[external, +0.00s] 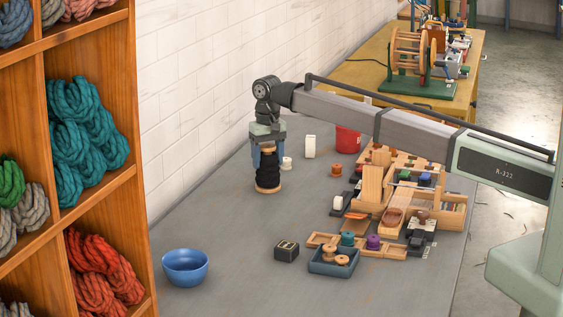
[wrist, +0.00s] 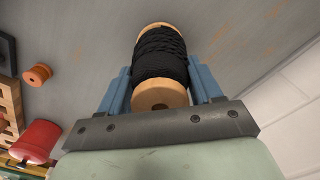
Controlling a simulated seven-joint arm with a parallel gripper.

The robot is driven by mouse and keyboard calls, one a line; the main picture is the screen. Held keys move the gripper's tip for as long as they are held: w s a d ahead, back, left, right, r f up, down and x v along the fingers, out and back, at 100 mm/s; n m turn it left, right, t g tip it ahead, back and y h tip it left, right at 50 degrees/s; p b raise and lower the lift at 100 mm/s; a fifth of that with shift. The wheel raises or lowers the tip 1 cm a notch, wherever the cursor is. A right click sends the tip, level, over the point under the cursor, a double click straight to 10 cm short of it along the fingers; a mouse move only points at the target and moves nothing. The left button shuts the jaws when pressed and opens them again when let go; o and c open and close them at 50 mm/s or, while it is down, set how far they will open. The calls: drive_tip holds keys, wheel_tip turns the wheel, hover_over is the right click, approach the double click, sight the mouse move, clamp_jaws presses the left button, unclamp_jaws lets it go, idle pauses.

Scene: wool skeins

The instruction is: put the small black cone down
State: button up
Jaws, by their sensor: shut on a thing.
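The black cone (external: 267,173) looks like a spool of black yarn on a wooden core with pale wooden ends. My gripper (external: 268,158) points down and is shut on its upper part, with a blue finger on either side. The cone hangs upright below the gripper over the grey table (external: 215,222). I cannot tell whether its base touches the table. In the wrist view the black cone (wrist: 161,55) sits between the two blue fingers of my gripper (wrist: 161,72), and its near wooden end shows.
A blue bowl (external: 185,267) and a black box (external: 286,251) stand nearer the camera. A small white spool (external: 287,163), a white block (external: 310,146) and a red container (external: 347,139) stand to the right. Wooden racks and trays (external: 325,240) crowd the table's right side. The table's left middle is clear.

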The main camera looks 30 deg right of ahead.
drive_tip(key=o, duration=1.2)
wheel_tip(320, 180, up, 12)
drive_tip(key=shift+r, duration=0.1)
